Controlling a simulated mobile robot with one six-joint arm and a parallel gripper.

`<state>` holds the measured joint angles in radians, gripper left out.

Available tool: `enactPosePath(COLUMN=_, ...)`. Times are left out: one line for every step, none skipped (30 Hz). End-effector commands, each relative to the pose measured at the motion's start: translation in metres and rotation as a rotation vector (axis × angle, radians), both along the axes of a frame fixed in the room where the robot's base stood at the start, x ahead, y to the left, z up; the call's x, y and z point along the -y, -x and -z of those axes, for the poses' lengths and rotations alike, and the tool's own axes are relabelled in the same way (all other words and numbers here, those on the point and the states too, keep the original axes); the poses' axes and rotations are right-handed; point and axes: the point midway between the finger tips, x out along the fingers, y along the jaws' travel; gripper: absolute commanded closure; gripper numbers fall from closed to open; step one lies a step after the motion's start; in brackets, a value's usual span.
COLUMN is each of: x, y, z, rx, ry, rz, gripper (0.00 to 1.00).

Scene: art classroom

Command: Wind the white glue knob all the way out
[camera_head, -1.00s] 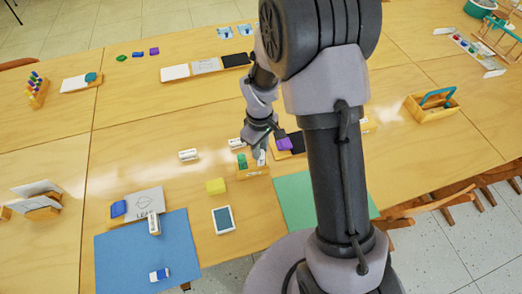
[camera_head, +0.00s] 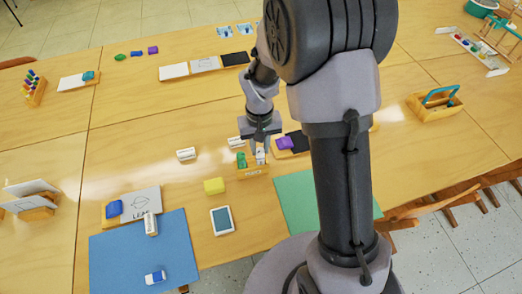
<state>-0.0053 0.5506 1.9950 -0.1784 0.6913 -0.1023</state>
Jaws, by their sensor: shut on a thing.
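The white glue knob (camera_head: 261,154) is a small pale piece at the right end of a low wooden block (camera_head: 252,172). A green piece (camera_head: 241,160) stands beside it at the left end of the block. My gripper (camera_head: 260,149) points down over the white knob and is shut on it. The fingertips are small in this view and partly cover the knob. I cannot tell how far out the knob is.
A purple piece (camera_head: 284,143) on a tray is close to the right of my gripper. A yellow block (camera_head: 214,186), a white-framed tablet (camera_head: 222,221) and a blue mat (camera_head: 145,250) are nearer the front.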

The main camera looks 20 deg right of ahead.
Motion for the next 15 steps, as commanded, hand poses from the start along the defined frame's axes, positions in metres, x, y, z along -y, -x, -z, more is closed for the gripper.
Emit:
enactPosePath(x=-0.0001, y=-0.0002, z=0.0012, rx=0.001, ry=0.0, rz=0.032, gripper=0.93)
enactPosePath(x=-0.0001, y=-0.0001, z=0.0012, rx=0.0, ry=0.0, rz=0.054, gripper=0.93)
enactPosePath(x=-0.0001, y=-0.0001, z=0.0013, rx=0.0, ry=0.0, rz=0.083, gripper=0.93)
enactPosePath(x=-0.0001, y=0.0, z=0.0014, rx=0.0, ry=0.0, rz=0.104, gripper=0.93)
enactPosePath(x=-0.0001, y=-0.0001, z=0.0014, rx=0.0, ry=0.0, rz=0.126, gripper=0.93)
enactPosePath(x=-0.0001, y=-0.0001, z=0.0014, rx=0.0, ry=0.0, rz=0.154, gripper=0.93)
enactPosePath(x=-0.0001, y=-0.0001, z=0.0015, rx=0.0, ry=0.0, rz=0.175, gripper=0.93)
enactPosePath(x=-0.0001, y=-0.0002, z=0.0015, rx=0.0, ry=0.0, rz=0.196, gripper=0.93)
enactPosePath(x=-0.0001, y=-0.0002, z=0.0015, rx=0.0, ry=0.0, rz=0.225, gripper=0.93)
enactPosePath(x=-0.0001, y=-0.0002, z=0.0014, rx=0.0, ry=0.0, rz=0.246, gripper=0.93)
enactPosePath(x=-0.0001, y=-0.0002, z=0.0013, rx=0.0, ry=0.0, rz=0.264, gripper=0.93)
enactPosePath(x=-0.0001, y=-0.0001, z=0.0011, rx=0.0, ry=0.0, rz=0.288, gripper=0.93)
enactPosePath(x=-0.0001, y=0.0, z=0.0009, rx=0.0, ry=0.0, rz=0.301, gripper=0.93)
enactPosePath(x=-0.0001, y=0.0, z=0.0007, rx=0.0, ry=0.0, rz=0.313, gripper=0.93)
enactPosePath(x=-0.0001, y=0.0, z=0.0004, rx=0.0, ry=0.0, rz=0.323, gripper=0.93)
